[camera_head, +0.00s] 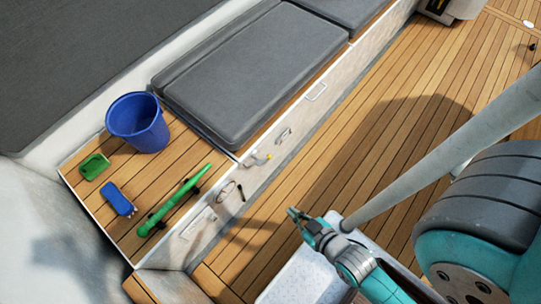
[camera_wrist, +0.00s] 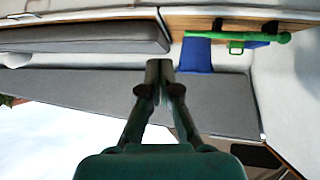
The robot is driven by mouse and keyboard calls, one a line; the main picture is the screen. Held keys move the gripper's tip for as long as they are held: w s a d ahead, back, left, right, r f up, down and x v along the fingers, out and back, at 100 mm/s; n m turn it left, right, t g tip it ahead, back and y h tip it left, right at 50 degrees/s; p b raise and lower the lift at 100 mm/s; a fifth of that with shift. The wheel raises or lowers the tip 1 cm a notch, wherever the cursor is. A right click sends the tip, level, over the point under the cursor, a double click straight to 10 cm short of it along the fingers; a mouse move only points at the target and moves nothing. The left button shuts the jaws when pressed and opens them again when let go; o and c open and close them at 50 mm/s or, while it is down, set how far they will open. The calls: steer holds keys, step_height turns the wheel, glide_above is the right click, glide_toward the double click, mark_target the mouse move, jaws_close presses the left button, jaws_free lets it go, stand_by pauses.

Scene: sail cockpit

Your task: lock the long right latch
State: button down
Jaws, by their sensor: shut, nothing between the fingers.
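Several small fittings sit on the pale front wall of the bench in the head view. One is a small grey fitting (camera_head: 283,135). A ring-like fitting (camera_head: 228,191) is further left. I cannot tell which one is the long right latch, or whether it is locked. My gripper (camera_head: 293,214) is shut and empty, in front of the bench wall and apart from it. In the wrist view its fingers (camera_wrist: 160,68) are together, and no latch can be made out.
On the wooden bench top stand a blue bucket (camera_head: 138,122), a green scoop (camera_head: 94,166), a blue brush (camera_head: 117,199) and a long green tool (camera_head: 178,197) near the edge. Grey cushions (camera_head: 250,75) cover the bench behind. The plank floor (camera_head: 400,125) beside the bench is clear.

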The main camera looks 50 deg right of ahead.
steer(key=w+d+f+g, duration=0.35)
steer(key=w+f, duration=0.35)
steer(key=f, duration=0.3)
steer(key=n+g+y, duration=0.1)
steer(key=g+y, duration=0.3)
steer(key=g, duration=0.1)
glide_toward(268, 157)
steer(key=shift+t, duration=0.25)
steer(key=x, duration=0.5)
steer(key=shift+d+f, duration=0.2)
steer(key=shift+d, duration=0.05)
steer(key=shift+a+f, duration=0.45)
steer(key=shift+f, duration=0.25)
